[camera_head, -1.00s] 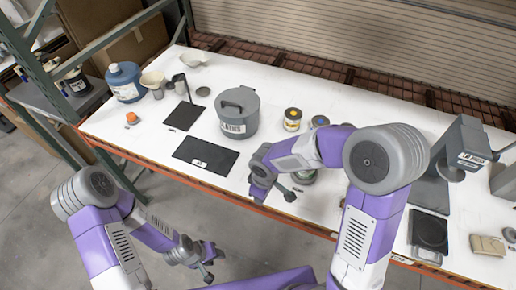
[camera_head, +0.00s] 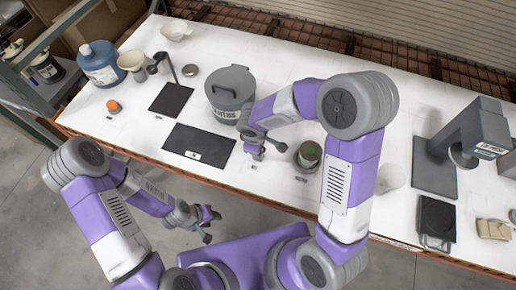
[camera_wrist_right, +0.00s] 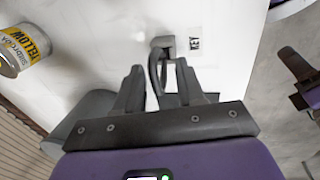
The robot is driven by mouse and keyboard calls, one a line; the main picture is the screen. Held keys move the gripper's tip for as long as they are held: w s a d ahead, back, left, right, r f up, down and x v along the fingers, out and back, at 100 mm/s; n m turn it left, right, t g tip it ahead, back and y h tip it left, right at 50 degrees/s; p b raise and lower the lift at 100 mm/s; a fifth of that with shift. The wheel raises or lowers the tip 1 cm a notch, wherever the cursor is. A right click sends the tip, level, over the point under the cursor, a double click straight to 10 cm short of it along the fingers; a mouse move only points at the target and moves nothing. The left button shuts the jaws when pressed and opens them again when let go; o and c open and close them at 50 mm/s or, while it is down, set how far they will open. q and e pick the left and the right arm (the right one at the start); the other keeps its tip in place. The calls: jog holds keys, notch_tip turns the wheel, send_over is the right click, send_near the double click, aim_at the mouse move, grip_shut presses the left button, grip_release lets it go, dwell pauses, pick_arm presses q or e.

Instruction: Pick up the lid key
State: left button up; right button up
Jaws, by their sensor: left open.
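The lid key (camera_wrist_right: 163,44) is a small grey piece with a curved dark shaft in the right wrist view, lying by a white tag reading KEY (camera_wrist_right: 195,40). My right gripper (camera_wrist_right: 160,80) is over it, its two dark fingers apart with the key's shaft showing between them. I cannot tell whether either finger touches it. In the head view the right gripper (camera_head: 256,148) is low over the table's front, and the key is not clear there. My left gripper (camera_head: 207,222) is open and empty, off the table's front edge.
A grey lidded pot (camera_head: 230,90) stands just behind the right gripper, and an open tin (camera_head: 309,154) to its right. A black mat (camera_head: 200,143) lies to its left. A yellow-labelled can (camera_wrist_right: 22,48) shows in the wrist view. A grey dispenser (camera_head: 470,135) stands at right.

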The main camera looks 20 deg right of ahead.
jog(key=shift+f, duration=0.3)
jog(key=shift+c, duration=0.4)
grip_shut()
jog(key=shift+r, duration=0.2)
notch_tip(320, 180, up, 10)
jog(key=p, duration=0.1)
jog(key=shift+f, duration=0.15)
